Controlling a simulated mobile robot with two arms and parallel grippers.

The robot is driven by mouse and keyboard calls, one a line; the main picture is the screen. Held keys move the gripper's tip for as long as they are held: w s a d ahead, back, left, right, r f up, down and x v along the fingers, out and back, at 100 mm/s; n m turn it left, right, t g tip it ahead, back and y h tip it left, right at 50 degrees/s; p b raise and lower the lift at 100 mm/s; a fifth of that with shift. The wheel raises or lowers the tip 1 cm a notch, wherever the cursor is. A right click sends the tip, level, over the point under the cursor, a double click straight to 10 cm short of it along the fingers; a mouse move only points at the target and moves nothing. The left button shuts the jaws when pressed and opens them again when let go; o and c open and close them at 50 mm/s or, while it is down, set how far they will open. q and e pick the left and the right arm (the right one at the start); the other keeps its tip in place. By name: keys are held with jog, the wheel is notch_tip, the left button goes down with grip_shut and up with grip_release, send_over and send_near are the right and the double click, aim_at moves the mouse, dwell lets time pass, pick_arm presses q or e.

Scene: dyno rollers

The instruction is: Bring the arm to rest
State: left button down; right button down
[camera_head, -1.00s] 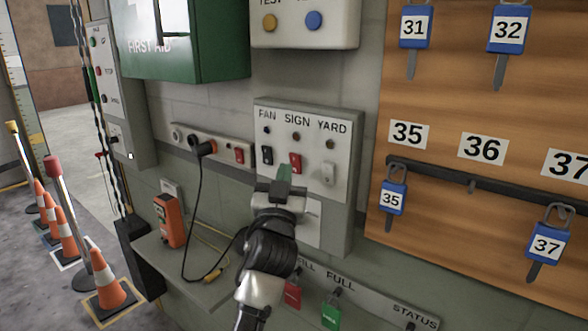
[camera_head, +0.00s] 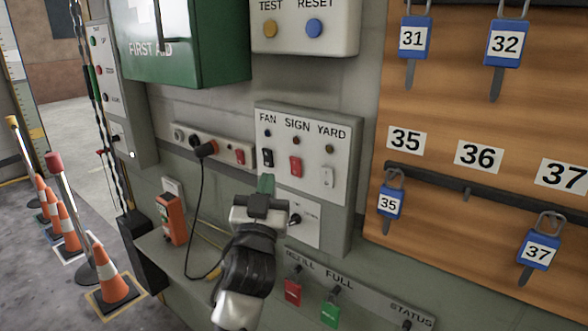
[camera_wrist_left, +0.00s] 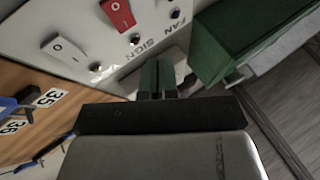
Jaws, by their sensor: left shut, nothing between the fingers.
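In the left wrist view the shut fingers (camera_wrist_left: 158,76) point toward the switch panel (camera_wrist_left: 75,25), apart from the rockers. The panel has a black FAN rocker (camera_head: 267,157), a red SIGN rocker (camera_head: 296,166) and a white YARD rocker (camera_head: 328,177). A dark knob (camera_head: 294,220) shows on the plate below, partly hidden by my gripper. My right gripper is not in view.
A shelf (camera_head: 150,246) holds an orange device (camera_head: 171,218). A black cable (camera_head: 197,220) hangs from the socket strip. A padlock board (camera_head: 480,110) is at right, a green first aid box (camera_head: 205,45) above. Orange cones (camera_head: 113,275) stand on the floor at left.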

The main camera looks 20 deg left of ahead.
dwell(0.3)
pick_arm(q)
jog(key=w+d+f+m+g+h+b, duration=0.1)
jog(key=w+f+g+h, duration=0.15)
jog(key=f, duration=1.15)
jog(key=w+d+f+m+g+h+b, duration=0.1)
jog(key=f+g, duration=0.3)
jog(key=f, duration=0.9)
jog(key=s+f+g, duration=0.3)
jog(key=s+f, duration=0.2)
jog(key=f, duration=0.7)
jog(key=s+f+m+g+b, duration=0.1)
jog(key=s+f+g, duration=0.1)
jog(key=s+f, duration=0.65)
jog(key=s+f+g, duration=0.2)
jog(key=f+g, duration=0.1)
jog(key=f, duration=1.1)
jog(key=s+a+f+g, duration=0.1)
jog(key=s+f, duration=0.5)
jog(key=s, duration=0.6)
jog(key=s+a+f+g+b, duration=0.1)
jog(key=s+f+g, duration=0.3)
jog(key=s, duration=0.9)
jog(key=s+a+f+g+b, duration=0.1)
jog(key=s+a+f+g, duration=0.2)
jog(key=s+f, duration=0.6)
jog(key=s, duration=0.4)
jog(key=shift+f, duration=0.4)
